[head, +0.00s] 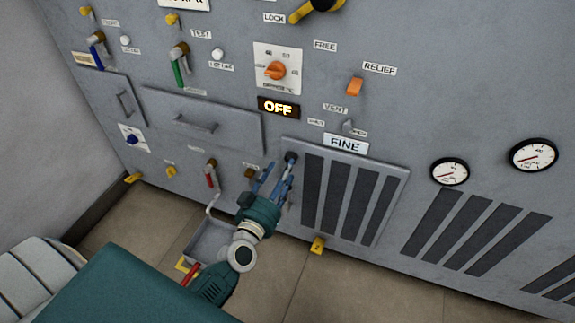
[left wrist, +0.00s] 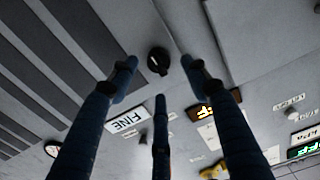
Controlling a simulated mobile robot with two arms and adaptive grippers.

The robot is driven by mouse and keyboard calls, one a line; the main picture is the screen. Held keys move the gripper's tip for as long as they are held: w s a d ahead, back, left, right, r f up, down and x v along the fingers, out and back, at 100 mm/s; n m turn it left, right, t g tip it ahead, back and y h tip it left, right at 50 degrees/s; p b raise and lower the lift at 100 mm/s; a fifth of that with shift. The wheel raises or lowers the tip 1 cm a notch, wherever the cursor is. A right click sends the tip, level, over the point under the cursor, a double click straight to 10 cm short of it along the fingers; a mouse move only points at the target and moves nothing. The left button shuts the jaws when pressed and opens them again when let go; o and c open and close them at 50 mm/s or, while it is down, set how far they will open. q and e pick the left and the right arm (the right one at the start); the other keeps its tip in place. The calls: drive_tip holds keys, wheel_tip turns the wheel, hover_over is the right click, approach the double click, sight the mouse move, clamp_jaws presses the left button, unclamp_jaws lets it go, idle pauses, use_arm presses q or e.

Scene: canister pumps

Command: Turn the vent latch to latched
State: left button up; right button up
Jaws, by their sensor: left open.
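A small black round latch (head: 291,157) sits at the upper left corner of the slotted vent panel (head: 396,178), beside the FINE label. In the left wrist view the black latch (left wrist: 158,61) lies ahead, between my finger tips, with a thin pale mark on its face. My left gripper (head: 273,180) is open and empty, just below the latch in the head view. Its blue fingers (left wrist: 158,80) are spread around the latch's outline in the wrist view and appear apart from it. I cannot tell the latch's exact setting. My right gripper is not in view.
A small VENT toggle (head: 348,126) and a lit OFF display (head: 278,107) sit above the panel. A drawer front (head: 240,125) is to the left.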

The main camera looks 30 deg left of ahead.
use_arm(q)
drive_tip(key=shift+w+a, duration=0.2)
drive_tip(key=shift+w, duration=1.9)
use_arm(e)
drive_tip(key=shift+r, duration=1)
